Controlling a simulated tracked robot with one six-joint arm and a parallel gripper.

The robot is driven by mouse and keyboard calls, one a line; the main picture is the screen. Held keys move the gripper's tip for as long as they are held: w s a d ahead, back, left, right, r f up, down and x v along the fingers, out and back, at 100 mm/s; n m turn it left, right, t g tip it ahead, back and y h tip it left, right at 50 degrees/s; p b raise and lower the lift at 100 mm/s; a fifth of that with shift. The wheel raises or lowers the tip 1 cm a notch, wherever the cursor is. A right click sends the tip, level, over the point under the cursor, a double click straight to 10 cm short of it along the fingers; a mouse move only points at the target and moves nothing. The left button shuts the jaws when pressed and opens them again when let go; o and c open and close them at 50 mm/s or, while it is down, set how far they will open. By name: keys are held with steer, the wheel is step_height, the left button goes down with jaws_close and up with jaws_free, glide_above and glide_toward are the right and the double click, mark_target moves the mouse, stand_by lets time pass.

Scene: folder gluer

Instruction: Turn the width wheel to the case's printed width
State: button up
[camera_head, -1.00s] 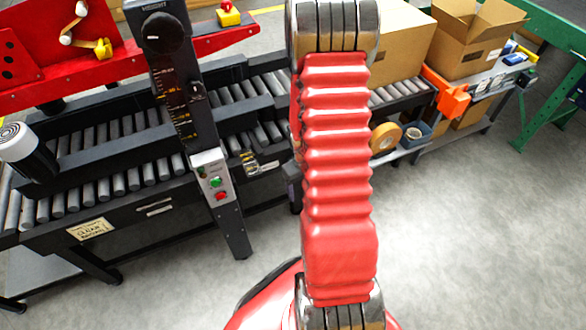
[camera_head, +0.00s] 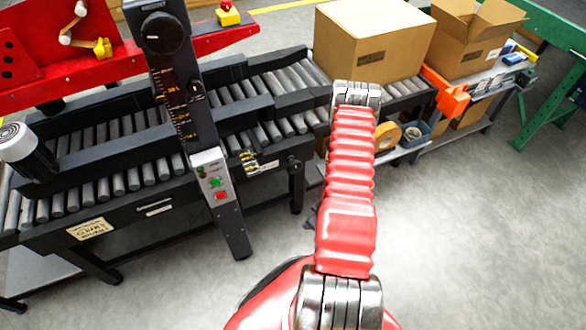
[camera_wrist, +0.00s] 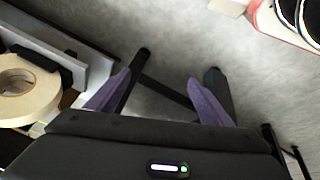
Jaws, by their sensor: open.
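A closed cardboard case (camera_head: 368,45) sits on the roller conveyor, with a dark printed label low on its front; the print is too small to read. A black column carries a round black knob (camera_head: 162,33) at its top, above a scale with orange marks (camera_head: 177,100). A smaller dark knob (camera_head: 196,90) sits beside the scale. I cannot tell which knob is the width wheel. My gripper (camera_wrist: 160,78) is open and empty in the wrist view, its purple fingers apart above the grey floor. The head view does not show its fingers.
A button box (camera_head: 212,180) is on the column's front. A tape roll (camera_head: 387,137) lies on the side shelf and also shows in the wrist view (camera_wrist: 25,90). Floor in front is clear.

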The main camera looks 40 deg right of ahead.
step_height(320, 180, down, 4)
steer(key=a+f+n+t, duration=0.1)
steer(key=n+t, duration=0.1)
steer(key=n+t+h, duration=0.5)
steer(key=n+t, duration=0.1)
steer(key=t, duration=0.5)
glide_toward(295, 170)
steer(key=s+r, duration=0.1)
steer(key=s, duration=0.2)
steer(key=shift+w+a, duration=0.25)
steer(key=shift+a, duration=0.25)
steer(key=shift+w, duration=0.1)
steer(key=x, duration=1.3)
steer(key=shift+w+d+f, duration=0.2)
steer(key=shift+w+f, duration=0.1)
steer(key=shift+a, duration=0.1)
steer(key=c, duration=1.1)
